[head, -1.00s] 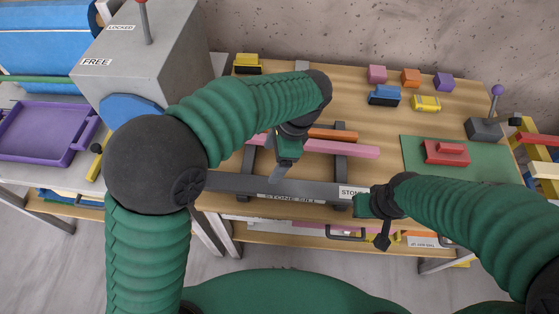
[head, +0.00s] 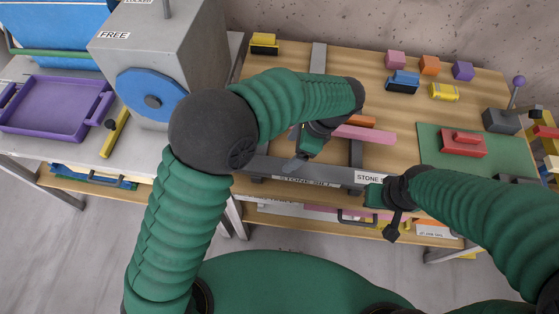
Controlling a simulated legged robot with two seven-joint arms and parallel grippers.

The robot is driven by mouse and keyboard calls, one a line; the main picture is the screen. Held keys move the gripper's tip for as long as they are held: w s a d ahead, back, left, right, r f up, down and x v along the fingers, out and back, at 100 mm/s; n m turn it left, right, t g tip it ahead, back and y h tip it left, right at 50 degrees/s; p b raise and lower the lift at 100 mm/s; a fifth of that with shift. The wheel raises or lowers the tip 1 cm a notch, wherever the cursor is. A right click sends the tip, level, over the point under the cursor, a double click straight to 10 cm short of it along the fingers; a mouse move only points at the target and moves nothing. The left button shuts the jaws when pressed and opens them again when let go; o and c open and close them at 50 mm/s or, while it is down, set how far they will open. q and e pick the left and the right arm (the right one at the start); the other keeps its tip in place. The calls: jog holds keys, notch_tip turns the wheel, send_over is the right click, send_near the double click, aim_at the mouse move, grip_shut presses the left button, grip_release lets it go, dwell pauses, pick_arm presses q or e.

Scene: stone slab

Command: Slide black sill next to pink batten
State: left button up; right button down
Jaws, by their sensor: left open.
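The black sill (head: 335,176) is a long dark bar along the table's front edge, with white "STONE SILL" labels on its front. The pink batten (head: 374,135) lies behind it, roughly parallel, with a gap between; its left part is hidden by my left arm. Both cross dark rails (head: 356,153) that run front to back. My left gripper (head: 299,163) is open and points down at the sill's rear side; I cannot tell if it touches. My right gripper (head: 372,196) is at the sill's right end, its jaws too unclear to read.
An orange bar (head: 361,121) lies just behind the pink batten. A green mat (head: 500,155) with a red block (head: 462,144) is at the right. Several small coloured blocks stand at the back. A grey machine (head: 165,55) with a blue disc stands left of the table.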

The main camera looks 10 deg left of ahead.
aim_at(282, 166)
pick_arm(q)
jog(key=f, duration=0.4)
jog(key=d+f, duration=0.1)
jog(key=f, duration=0.1)
jog(key=shift+f, duration=0.15)
jog(key=a+f, duration=0.1)
jog(key=a, duration=0.1)
jog(key=a+f, duration=0.1)
jog(key=shift+a+f, duration=0.35)
jog(key=shift+f, duration=0.05)
jog(key=shift+d, duration=0.45)
jog(key=shift+c, duration=0.4)
jog(key=shift+d+r, duration=0.1)
jog(key=shift+d, duration=0.4)
jog(key=c, duration=0.5)
jog(key=shift+c, duration=1.2)
jog(key=shift+a, duration=0.55)
jog(key=c, duration=0.7)
grip_shut()
pick_arm(e)
jog(key=shift+d+f, duration=0.2)
jog(key=shift+d, duration=0.75)
